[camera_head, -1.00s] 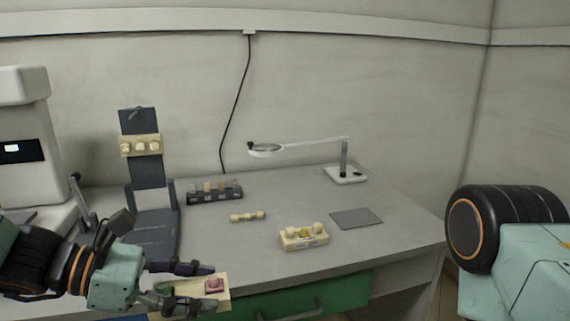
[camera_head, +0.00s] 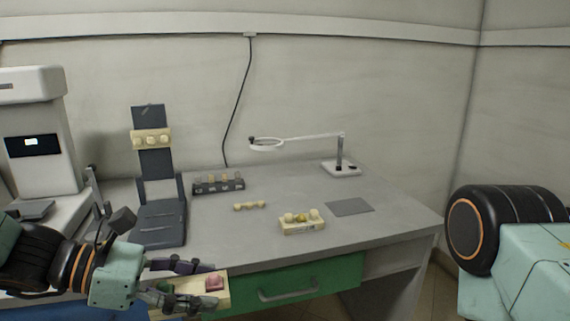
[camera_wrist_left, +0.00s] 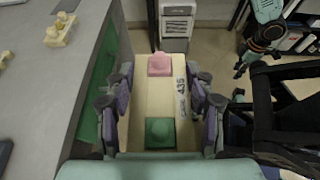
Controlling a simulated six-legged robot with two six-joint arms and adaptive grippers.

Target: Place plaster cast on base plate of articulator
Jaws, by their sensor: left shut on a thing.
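My left gripper (camera_head: 208,284) is shut on the plaster cast (camera_head: 188,288), a cream block with a pink stump and a green stump. In the left wrist view the cast (camera_wrist_left: 159,102) lies lengthwise between the fingers (camera_wrist_left: 162,88), with dark writing on its right side. It is held in the air in front of the desk's front edge. The articulator (camera_head: 158,222) is dark grey-blue and stands at the desk's left, beyond the gripper. Its base plate shows bare; a cream toothed cast (camera_head: 151,139) sits on its upright. My right gripper seems to show small in the left wrist view (camera_wrist_left: 243,68); its jaws are unclear.
On the grey desk (camera_head: 262,255) are a dark rack (camera_head: 219,185), a small tooth row (camera_head: 249,206), another toothed cast (camera_head: 302,227), a grey mat (camera_head: 349,207) and a magnifier lamp (camera_head: 341,167). A white machine (camera_head: 42,140) stands left. A green drawer (camera_head: 285,283) is below the edge.

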